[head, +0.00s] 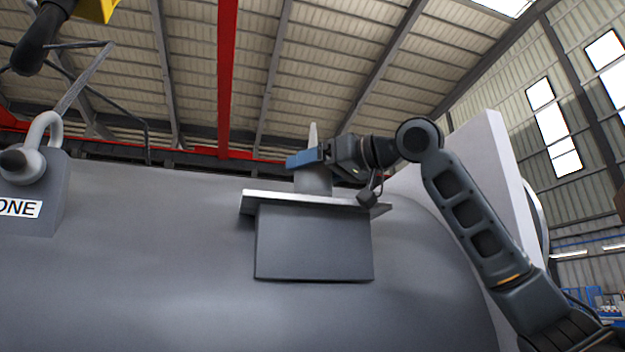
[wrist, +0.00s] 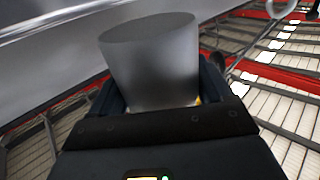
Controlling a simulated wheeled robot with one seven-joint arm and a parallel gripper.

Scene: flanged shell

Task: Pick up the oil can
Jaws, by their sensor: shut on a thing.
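The oil can (head: 313,181) is a grey cylinder with a thin pale spout pointing up. It is upright above the small shelf (head: 305,200) on the big grey shell. My gripper (head: 309,158) reaches in from the right and is shut on the can's upper part, below the spout. In the wrist view the can (wrist: 150,60) sits between the two dark fingers of my gripper (wrist: 163,92), with one flat round end bare and facing away from the palm. The head view does not show whether the can's base touches the shelf. The spout is hidden in the wrist view.
The curved shell (head: 150,270) fills the lower part of the head view. A grey block with a shackle (head: 45,190) stands at the left. A pale upright flange (head: 490,170) rises behind my arm at the right. The space above the shelf is open.

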